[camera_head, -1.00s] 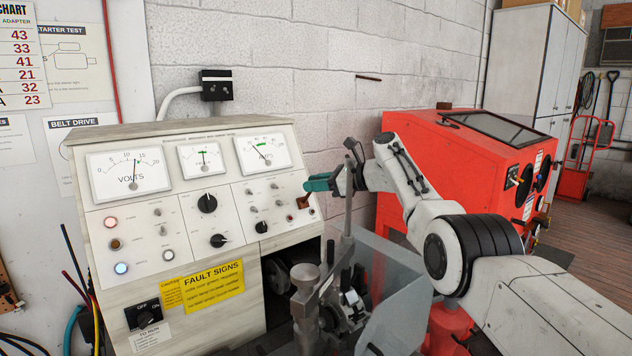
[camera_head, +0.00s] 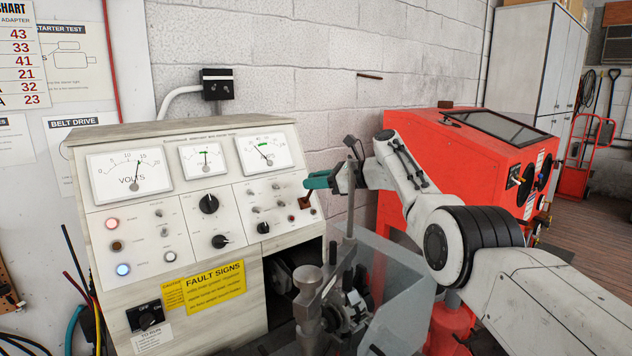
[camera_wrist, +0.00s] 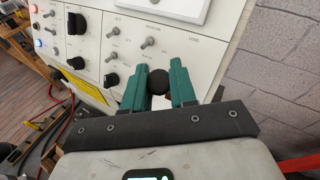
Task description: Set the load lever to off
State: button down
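The load lever (camera_head: 306,201) sticks out at the right end of the tester's sloped control panel, with a brown-red base in the camera_head view. Its round black knob (camera_wrist: 158,81) shows in the wrist view, below the LOAD label. My gripper (camera_head: 318,182) is at the lever, its green fingers reaching in from the right. In the wrist view the two green fingers (camera_wrist: 160,84) stand on either side of the knob, which fills the gap between them. The lever's shaft is mostly hidden behind the knob there, and position markings are too small to read.
The tester (camera_head: 180,220) carries meters, switches and knobs close to my fingers. A vise-like stand (camera_head: 308,305) and a clear guard (camera_head: 395,295) stand below my arm. A red machine (camera_head: 470,160) is behind it. A block wall (camera_head: 330,60) backs the tester.

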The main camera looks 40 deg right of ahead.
jog(key=c, duration=0.9)
grip_release()
jog(key=shift+d, duration=0.1)
jog(key=shift+o, duration=0.2)
jog(key=shift+r, duration=0.15)
jog(key=shift+s+a+r+p, duration=0.2)
jog(key=shift+r+p, duration=0.15)
jog(key=shift+p, duration=0.2)
jog(key=shift+s+d+r+p, duration=0.1)
jog(key=shift+s+d+p, duration=0.3)
jog(key=shift+p, duration=0.1)
jog(key=f+b+v, duration=0.1)
jog(key=v, duration=0.8)
jog(key=shift+d+b, duration=0.25)
jog(key=shift+b, duration=0.05)
jog(key=shift+s+r, duration=0.1)
